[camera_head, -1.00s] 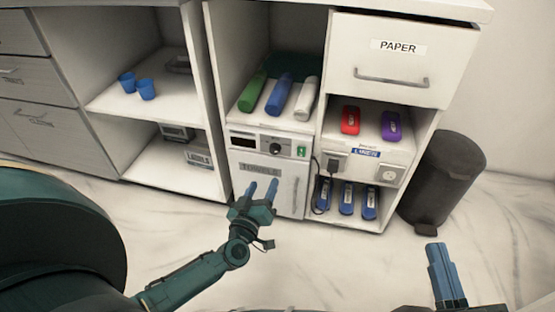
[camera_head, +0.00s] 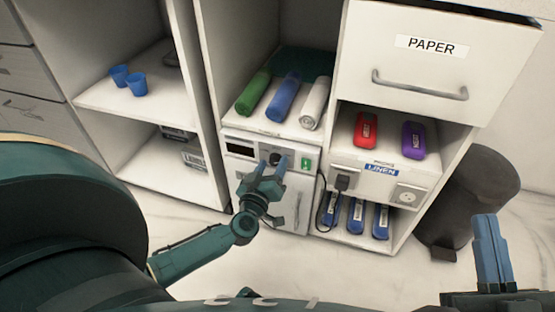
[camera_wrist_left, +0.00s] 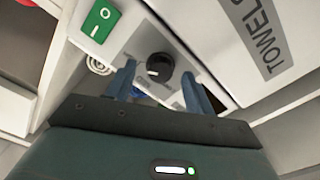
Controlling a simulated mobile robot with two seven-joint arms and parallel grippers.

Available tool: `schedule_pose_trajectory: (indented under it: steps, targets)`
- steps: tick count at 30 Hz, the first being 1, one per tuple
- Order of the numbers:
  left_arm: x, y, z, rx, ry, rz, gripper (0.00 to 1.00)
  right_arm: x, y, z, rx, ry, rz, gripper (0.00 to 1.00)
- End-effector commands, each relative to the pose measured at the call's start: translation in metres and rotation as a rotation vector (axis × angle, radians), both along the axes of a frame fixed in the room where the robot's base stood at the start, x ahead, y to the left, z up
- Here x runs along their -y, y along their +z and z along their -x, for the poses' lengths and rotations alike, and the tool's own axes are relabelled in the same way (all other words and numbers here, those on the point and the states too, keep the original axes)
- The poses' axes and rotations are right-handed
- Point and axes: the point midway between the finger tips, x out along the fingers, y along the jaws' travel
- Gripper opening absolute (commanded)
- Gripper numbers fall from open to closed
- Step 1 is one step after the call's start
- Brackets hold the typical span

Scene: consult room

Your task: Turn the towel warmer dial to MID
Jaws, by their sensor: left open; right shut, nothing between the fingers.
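The towel warmer (camera_head: 297,205) is a white unit low in the cabinet, with a dark display (camera_head: 240,149), a black dial (camera_head: 275,158) and a green switch (camera_head: 306,164) on its panel. My left gripper (camera_head: 273,164) is open in front of the dial, and its fingers partly cover it in the head view. In the left wrist view the dial (camera_wrist_left: 159,67) shows a white mark and lies beyond and between the two fingertips (camera_wrist_left: 158,76); contact is not visible. The dial's setting labels are too small to read. My right gripper (camera_head: 490,252) is shut and empty at the lower right.
Green, blue and white rolls (camera_head: 285,97) lie on the shelf above the warmer. A black cord (camera_head: 329,197) hangs right of the warmer beside the linen compartment. The paper drawer (camera_head: 440,60) is above right. A dark bin (camera_head: 470,205) stands at the right.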

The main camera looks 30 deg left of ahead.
Motion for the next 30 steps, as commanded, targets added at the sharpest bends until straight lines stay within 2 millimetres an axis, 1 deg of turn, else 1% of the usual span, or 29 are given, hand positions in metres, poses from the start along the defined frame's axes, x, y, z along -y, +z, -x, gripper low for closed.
schedule_pose_trajectory:
  steps: [4,10,11,26,30]
  targets:
    - [-0.0006,0.0001,-0.0003,0.0,0.0,-0.001,0.53,0.0003,0.0043,-0.0005,0.023,0.0,-0.001,0.0]
    - [-0.0007,0.0004,-0.0004,0.0,0.0,0.0,0.53,0.0004,0.0048,-0.0002,0.026,0.001,0.003,0.0]
    - [-0.0007,0.0004,-0.0004,0.0,0.0,0.0,0.52,0.0003,0.0047,-0.0001,0.026,0.002,0.003,0.0]
    - [-0.0006,0.0001,-0.0004,0.0,0.0,0.0,0.11,0.0003,0.0028,0.0003,0.02,0.003,0.009,0.0]
    - [-0.0006,0.0002,-0.0004,0.0,0.001,0.004,0.09,0.0004,0.003,0.0003,0.019,0.003,0.008,0.0]
